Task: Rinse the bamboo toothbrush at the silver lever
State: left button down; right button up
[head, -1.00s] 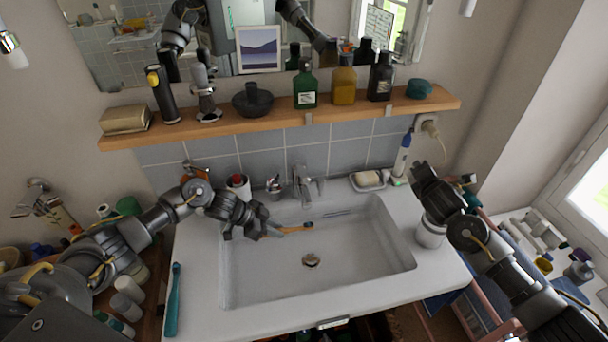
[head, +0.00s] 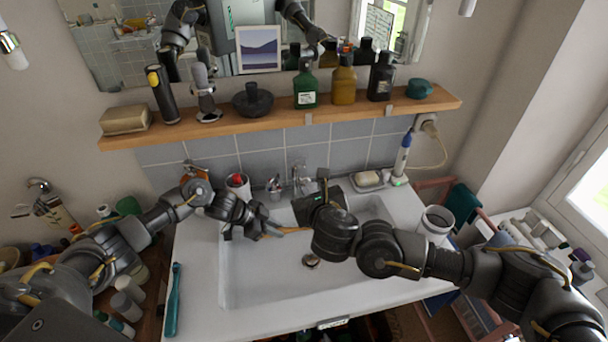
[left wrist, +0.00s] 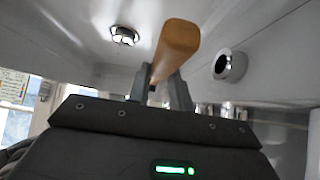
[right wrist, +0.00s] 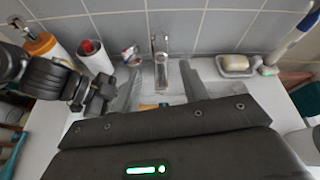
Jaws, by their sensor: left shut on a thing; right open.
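The bamboo toothbrush (head: 284,231) is held over the sink basin by my left gripper (head: 254,228), which is shut on it. The left wrist view shows the tan handle end (left wrist: 177,42) rising from between the fingers (left wrist: 162,80). In the head view, my right arm hides the brush's right end. The silver tap (head: 297,178) stands behind the basin and is partly covered by my right gripper (head: 310,197). In the right wrist view, my right gripper (right wrist: 163,85) is open and empty, its fingers on either side of the tap with its lever (right wrist: 154,42).
A soap dish (right wrist: 236,64) and an electric toothbrush (head: 404,158) stand right of the tap. A red-topped container (head: 237,185) and a small brush cup (head: 274,187) stand left. A teal toothbrush (head: 174,300) lies on the left counter. The shelf (head: 250,120) runs above.

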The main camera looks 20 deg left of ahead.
aim_at(303, 174)
jog(key=x, duration=1.2)
grip_shut()
